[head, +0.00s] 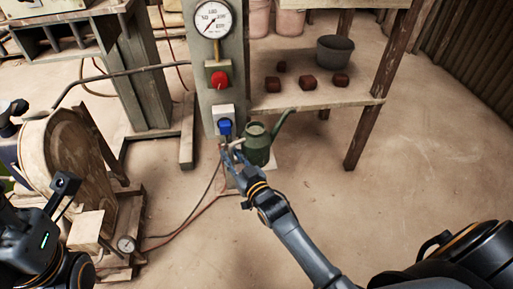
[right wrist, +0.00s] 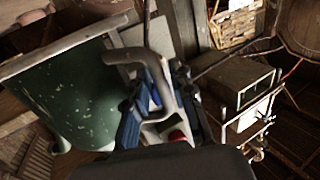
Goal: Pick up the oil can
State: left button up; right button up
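The oil can (head: 258,147) is dark green with a long spout that points up to the right. It stands upright on a small block at the foot of the gauge post. In the right wrist view its speckled green body (right wrist: 70,95) fills the left side, and its grey curved handle (right wrist: 158,68) runs between my right fingers. My right gripper (head: 233,154) is at the can's left side, around the handle. Its fingers (right wrist: 162,105) look apart, with room beside the handle. My left arm shows at the lower left; its fingertips are not clear.
The grey post (head: 207,90) with a gauge (head: 213,19), a red button (head: 219,79) and a blue plug (head: 225,126) stands just behind the can. A shelf (head: 310,97) with several brown blocks and a grey bucket (head: 334,52) is at the right. Floor at right is clear.

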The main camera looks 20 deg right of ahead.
grip_shut()
dwell(0.3)
jog(key=shift+w+r, duration=0.1)
